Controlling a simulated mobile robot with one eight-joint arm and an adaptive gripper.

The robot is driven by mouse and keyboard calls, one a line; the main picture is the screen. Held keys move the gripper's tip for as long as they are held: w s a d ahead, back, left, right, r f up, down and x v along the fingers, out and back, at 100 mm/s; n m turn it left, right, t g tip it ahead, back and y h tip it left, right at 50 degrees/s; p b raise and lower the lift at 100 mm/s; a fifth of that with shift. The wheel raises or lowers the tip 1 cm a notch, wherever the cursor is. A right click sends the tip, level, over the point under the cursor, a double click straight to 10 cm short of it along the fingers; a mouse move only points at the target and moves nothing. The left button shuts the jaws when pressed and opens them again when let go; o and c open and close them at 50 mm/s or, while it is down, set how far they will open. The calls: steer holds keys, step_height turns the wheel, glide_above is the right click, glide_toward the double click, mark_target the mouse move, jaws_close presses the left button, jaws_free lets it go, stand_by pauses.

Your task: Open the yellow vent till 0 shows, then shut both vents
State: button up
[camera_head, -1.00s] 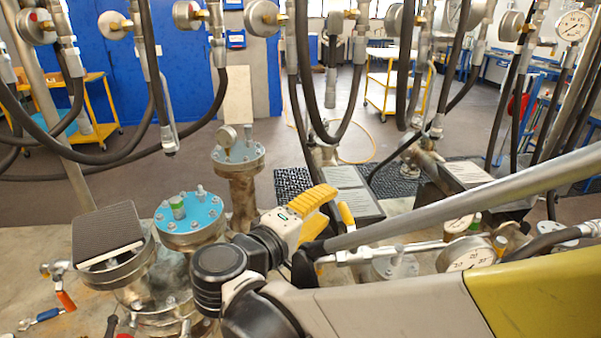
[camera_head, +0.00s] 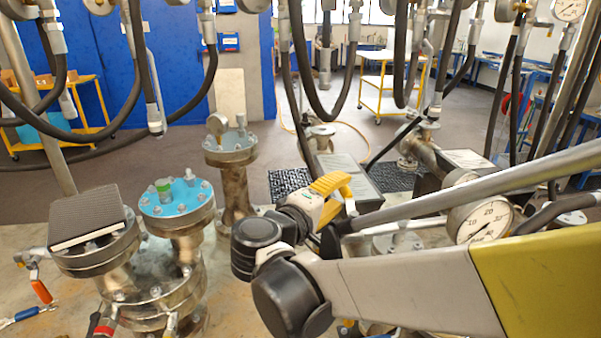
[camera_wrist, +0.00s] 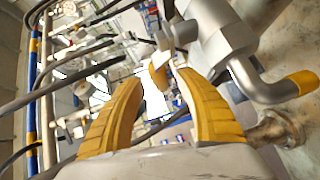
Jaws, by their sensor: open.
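My gripper (camera_head: 338,190) has yellow fingers and reaches toward the pipework right of the middle in the head view. In the wrist view my gripper (camera_wrist: 160,78) is open, its two fingers wide apart. A small yellow-orange piece (camera_wrist: 158,76) shows between the fingertips there, apart from both fingers; I cannot tell if it is the yellow vent. A grey bent bar with a yellow end (camera_wrist: 298,84) is right of the fingers. A round gauge (camera_head: 486,220) stands right of my gripper; its 20 and 30 marks show, but its reading is unclear. Neither vent's setting can be made out.
A flanged vessel with a blue top (camera_head: 178,198) and a dark pad (camera_head: 88,217) stand at the left. An orange lever (camera_head: 41,291) is at the far left. Black hoses (camera_head: 330,105) hang across the back. A yellow trolley (camera_head: 385,90) stands behind on open floor.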

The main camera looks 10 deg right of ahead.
steer(key=shift+x, duration=1.45)
jaws_close()
